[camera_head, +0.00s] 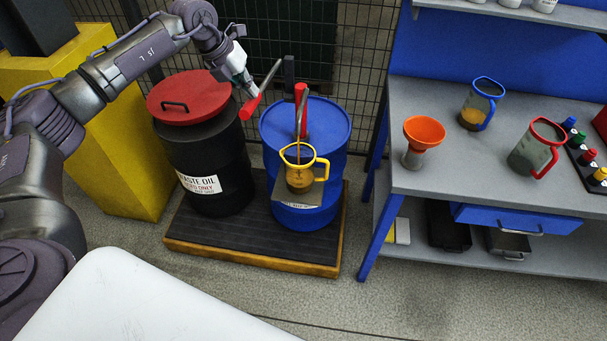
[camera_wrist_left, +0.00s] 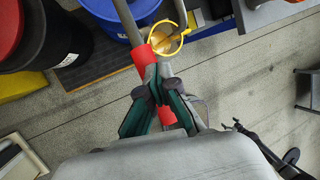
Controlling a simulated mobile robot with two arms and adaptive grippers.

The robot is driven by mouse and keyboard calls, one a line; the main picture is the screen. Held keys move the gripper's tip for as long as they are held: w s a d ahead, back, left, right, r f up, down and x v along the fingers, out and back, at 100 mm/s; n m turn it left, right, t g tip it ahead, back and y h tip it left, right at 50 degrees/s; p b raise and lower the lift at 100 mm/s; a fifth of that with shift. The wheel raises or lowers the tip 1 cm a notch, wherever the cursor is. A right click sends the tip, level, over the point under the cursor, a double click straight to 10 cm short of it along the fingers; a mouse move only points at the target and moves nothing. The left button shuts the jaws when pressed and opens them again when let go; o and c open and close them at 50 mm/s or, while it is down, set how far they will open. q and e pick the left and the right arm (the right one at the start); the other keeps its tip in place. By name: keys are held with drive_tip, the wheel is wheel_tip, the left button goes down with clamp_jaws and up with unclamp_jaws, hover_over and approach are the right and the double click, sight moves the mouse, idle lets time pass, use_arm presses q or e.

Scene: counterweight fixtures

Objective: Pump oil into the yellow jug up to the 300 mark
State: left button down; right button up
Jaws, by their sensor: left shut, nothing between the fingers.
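The yellow-rimmed jug (camera_head: 300,182) stands upright on a small shelf at the front of the blue drum (camera_head: 335,125), under the pump spout (camera_head: 299,122). Amber oil shows in it, but its level against the marks is too small to read. It also shows in the left wrist view (camera_wrist_left: 166,38). The hand pump (camera_head: 301,95) on the drum has a lever with a red grip (camera_head: 249,107), angled down to the left. My left gripper (camera_head: 248,88) is at this grip, its fingers shut with nothing held between them; the wrist view shows the red grip (camera_wrist_left: 145,58) beside the fingers (camera_wrist_left: 158,92).
A black waste oil drum with a red lid (camera_head: 188,95) stands left of the blue drum on a pallet (camera_head: 250,252). The workbench (camera_head: 450,170) at right holds a blue-rimmed jug (camera_head: 479,105), a red-rimmed jug (camera_head: 535,150) and an orange funnel (camera_head: 424,132). Wire fencing stands behind.

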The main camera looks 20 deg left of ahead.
use_arm(q)
drive_tip(key=shift+f+b, duration=2)
drive_tip(key=shift+f, duration=1.35)
wheel_tip(320, 180, up, 12)
drive_tip(key=p, duration=0.8)
drive_tip(key=shift+f, duration=0.35)
drive_tip(key=shift+w, duration=0.1)
